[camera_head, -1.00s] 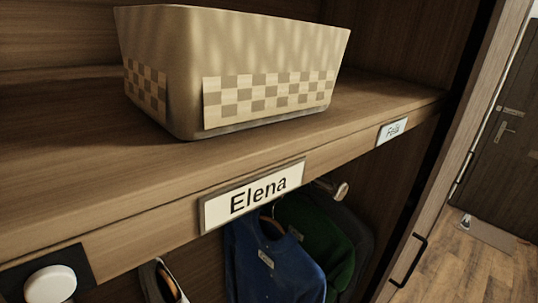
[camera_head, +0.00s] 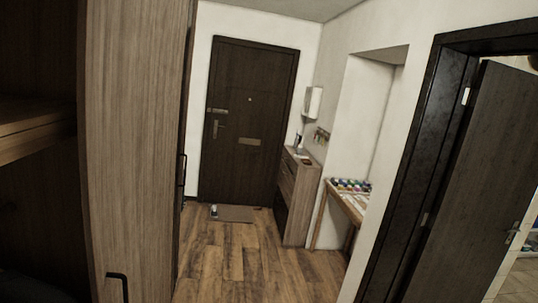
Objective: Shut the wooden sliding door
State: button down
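The wooden sliding door (camera_head: 138,150) stands as a tall, light-brown panel at the left, seen at a steep angle. A black bar handle (camera_head: 118,286) is on it near the bottom of the view. To its left is the dark open inside of the wardrobe, with a wooden shelf (camera_head: 30,135). My gripper is not in view.
A wood-plank floor (camera_head: 235,265) runs to a dark closed front door (camera_head: 250,120) with a mat (camera_head: 232,213). A wooden cabinet (camera_head: 300,195) and a small table (camera_head: 345,205) line the right wall. A dark door (camera_head: 470,185) stands ajar at far right.

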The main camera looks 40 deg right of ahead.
aim_at(132, 59)
jog(key=z, duration=0.55)
jog(key=i+l+u, duration=0.25)
jog(key=u, duration=0.25)
jog(key=i+l+u, duration=0.25)
jog(key=l+u, duration=0.25)
jog(key=i+l, duration=0.15)
jog(key=l, duration=0.2)
jog(key=i+l+u, duration=0.1)
jog(key=l, duration=0.25)
jog(key=i+l, duration=0.2)
jog(key=l, duration=0.2)
jog(key=i+l+u, duration=0.1)
jog(key=l, duration=0.25)
jog(key=i+l+u, duration=0.1)
jog(key=l, duration=0.25)
jog(key=i+l, duration=0.2)
jog(key=l, duration=0.2)
jog(key=i+l, duration=0.7)
